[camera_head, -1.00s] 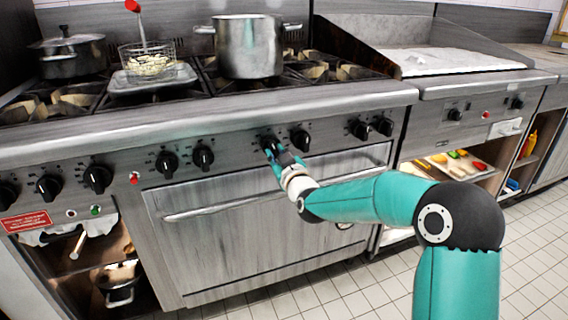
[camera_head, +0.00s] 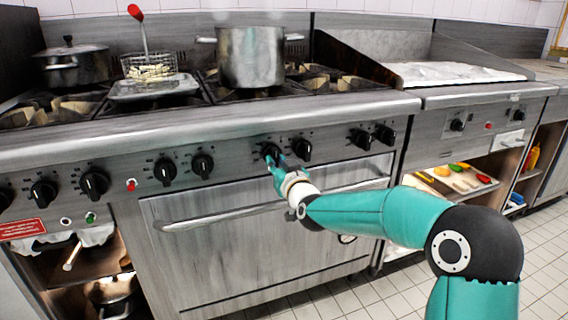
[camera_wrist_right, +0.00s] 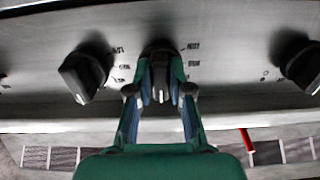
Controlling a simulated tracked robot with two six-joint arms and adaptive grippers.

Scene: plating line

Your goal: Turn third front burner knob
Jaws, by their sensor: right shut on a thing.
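My right gripper (camera_head: 274,162) reaches the stove's front panel and is shut on a black burner knob (camera_head: 270,151). In the right wrist view its two green fingers (camera_wrist_right: 160,92) lie on either side of this knob (camera_wrist_right: 159,72), whose pale pointer mark shows between them. A neighbouring knob (camera_head: 302,150) stands close to the right in the head view, and another (camera_head: 203,165) is further left. The fingers partly hide the gripped knob, so its exact setting is hard to read. My left gripper is not in view.
The oven handle (camera_head: 225,217) runs below the knobs, near my right wrist. A large pot (camera_head: 250,57), a fry basket (camera_head: 150,66) and a lidded pot (camera_head: 73,66) stand on the stovetop. A red button (camera_head: 131,184) sits on the panel. Tiled floor is clear at the right.

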